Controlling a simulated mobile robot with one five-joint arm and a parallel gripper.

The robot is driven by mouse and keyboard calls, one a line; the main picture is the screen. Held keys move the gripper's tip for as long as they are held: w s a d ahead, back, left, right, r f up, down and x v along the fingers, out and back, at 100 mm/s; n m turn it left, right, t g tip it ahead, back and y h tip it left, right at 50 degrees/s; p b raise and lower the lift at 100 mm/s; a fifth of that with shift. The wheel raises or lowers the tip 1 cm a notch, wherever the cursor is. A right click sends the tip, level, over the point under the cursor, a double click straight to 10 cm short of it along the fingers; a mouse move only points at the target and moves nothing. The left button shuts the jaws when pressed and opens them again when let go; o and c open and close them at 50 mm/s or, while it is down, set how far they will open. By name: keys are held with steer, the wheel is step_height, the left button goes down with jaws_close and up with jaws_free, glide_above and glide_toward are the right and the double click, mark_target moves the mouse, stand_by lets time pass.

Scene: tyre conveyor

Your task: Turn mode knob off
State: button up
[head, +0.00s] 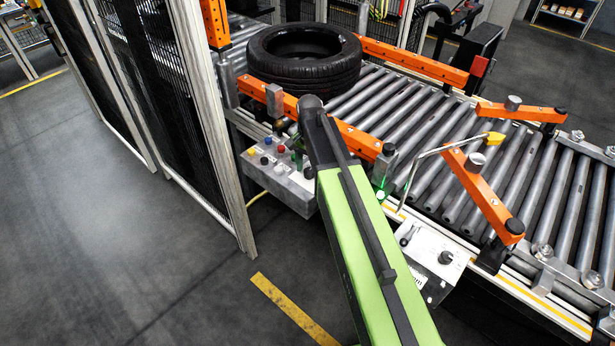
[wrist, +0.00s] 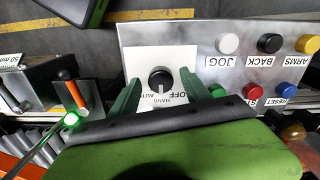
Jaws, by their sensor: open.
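The mode knob (wrist: 160,78) is a round black knob on a white plate, with OFF, HAND and AUTO lettering below it in the wrist view. A pale mark shows on its lower side, but I cannot tell clearly which word it points at. My gripper (wrist: 162,84) is open, with one green finger on each side of the knob and gaps between. I cannot tell how deep the fingertips reach. In the head view the knob is hidden behind my arm. The grey control box (head: 298,194) carrying it hangs at the conveyor's near side.
White, black, yellow, green, red and blue buttons (wrist: 228,43) sit beside the knob plate. A tyre (head: 305,57) lies on the roller conveyor. Orange guide arms (head: 480,190) stand over the rollers. A second box (head: 436,252) is at right. Mesh fencing (head: 175,90) stands left; floor is clear there.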

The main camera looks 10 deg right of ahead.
jaws_close()
steer(key=shift+a, duration=0.1)
stand_by(0.4)
steer(key=shift+n, duration=0.4)
steer(key=n, duration=0.3)
steer(key=shift+n, duration=2.5)
